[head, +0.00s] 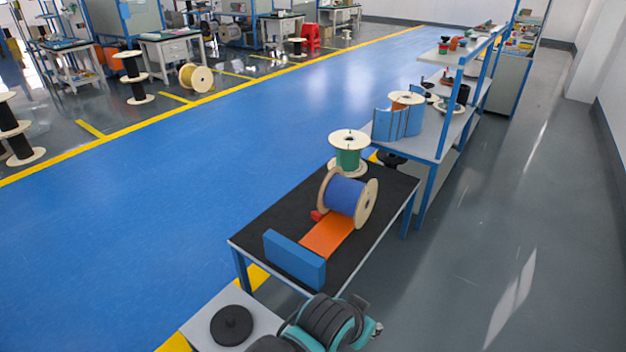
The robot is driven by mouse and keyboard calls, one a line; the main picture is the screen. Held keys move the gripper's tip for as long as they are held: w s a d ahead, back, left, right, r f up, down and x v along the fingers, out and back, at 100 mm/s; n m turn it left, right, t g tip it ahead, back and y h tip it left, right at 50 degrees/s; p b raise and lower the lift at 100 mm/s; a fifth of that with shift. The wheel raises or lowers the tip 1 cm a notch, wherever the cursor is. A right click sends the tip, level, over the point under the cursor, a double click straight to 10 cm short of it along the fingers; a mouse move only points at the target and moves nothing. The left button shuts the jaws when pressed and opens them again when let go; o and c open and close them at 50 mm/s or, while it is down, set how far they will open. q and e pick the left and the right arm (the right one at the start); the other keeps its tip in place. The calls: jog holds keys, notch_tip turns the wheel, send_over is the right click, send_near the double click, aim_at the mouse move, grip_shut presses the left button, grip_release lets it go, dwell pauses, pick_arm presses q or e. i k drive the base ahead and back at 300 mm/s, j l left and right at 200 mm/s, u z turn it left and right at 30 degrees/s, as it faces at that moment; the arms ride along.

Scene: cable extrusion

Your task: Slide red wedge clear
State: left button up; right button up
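A small red wedge (316,215) lies on the black-topped table (264,226), low against the left side of a blue cable spool (346,195). Only part of the wedge shows. The spool lies on its side with its wooden flanges upright, at the far end of a flat orange strip (328,236). A long blue block (295,259) stands across the near end of the strip. I cannot tell whether the wedge touches the spool. Neither my left nor my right gripper can be made out in the head view.
A green spool (348,154) stands upright at the table's far end. Behind it is a blue-framed workbench (436,131) with a curved blue holder (390,124) and spools. Blue floor (180,200) is clear on the left; grey floor is clear on the right.

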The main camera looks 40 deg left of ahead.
aim_at(315, 215)
jog(key=i+j+u, duration=0.15)
jog(key=i+u, duration=0.65)
jog(key=i, duration=0.45)
